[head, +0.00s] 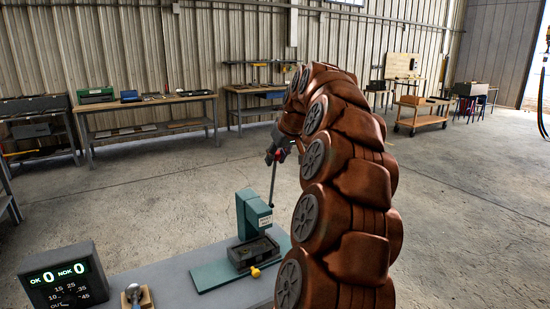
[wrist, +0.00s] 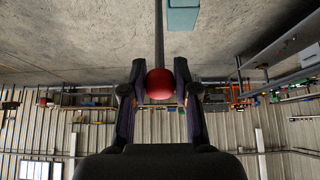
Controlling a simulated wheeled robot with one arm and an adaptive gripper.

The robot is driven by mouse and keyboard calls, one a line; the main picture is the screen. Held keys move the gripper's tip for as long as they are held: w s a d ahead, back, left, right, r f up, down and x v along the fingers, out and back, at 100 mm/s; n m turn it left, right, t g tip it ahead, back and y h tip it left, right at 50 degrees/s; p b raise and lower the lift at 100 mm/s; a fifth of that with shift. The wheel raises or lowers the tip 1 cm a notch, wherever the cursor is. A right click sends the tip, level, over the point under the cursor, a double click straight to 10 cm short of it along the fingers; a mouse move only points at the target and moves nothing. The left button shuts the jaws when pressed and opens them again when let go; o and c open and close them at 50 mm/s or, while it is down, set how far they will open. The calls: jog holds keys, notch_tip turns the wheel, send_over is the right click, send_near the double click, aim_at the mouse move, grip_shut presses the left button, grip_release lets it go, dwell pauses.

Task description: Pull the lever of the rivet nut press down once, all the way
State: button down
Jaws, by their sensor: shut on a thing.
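The rivet nut press (head: 250,218) is a green column on a green base plate, standing on a grey table in the head view. Its lever (head: 273,184) is a thin dark rod that stands nearly upright beside the press head. The lever ends in a red ball knob (wrist: 160,83). My gripper (head: 279,155) is at the lever's top end. In the wrist view my gripper (wrist: 159,90) has its two fingers on either side of the red knob, shut on it. The press head shows as a green block (wrist: 183,15) at the top of the wrist view.
A counter box (head: 64,280) showing OK 0 and NOK 0 stands at the table's front left. A small metal-topped object (head: 135,295) is beside it. A yellow knob (head: 256,272) sits at the press's front. Workbenches (head: 150,101) stand far back; the floor between is open.

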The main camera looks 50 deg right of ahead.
jog(key=shift+s+a+f+b, duration=0.15)
jog(key=shift+s+b, duration=0.1)
jog(key=shift+s, duration=0.2)
jog(key=shift+s+a+f+b, duration=0.1)
jog(key=shift+s+b, duration=0.15)
jog(key=shift+s, duration=0.2)
jog(key=shift+s+a+f+b, duration=0.25)
jog(key=shift+s+b, duration=0.2)
jog(key=shift+s, duration=0.15)
jog(key=shift+s+a+f+b, duration=0.15)
jog(key=shift+s+f+b, duration=0.1)
jog(key=shift+s+b, duration=0.3)
jog(key=shift+s+f, duration=0.15)
jog(key=shift+s+a+f+b, duration=0.2)
jog(key=shift+s+f+b, duration=0.1)
jog(key=shift+s+b, duration=0.2)
jog(key=shift+s+a+f+b, duration=0.15)
jog(key=shift+s+f+b, duration=0.1)
jog(key=shift+s+b, duration=0.2)
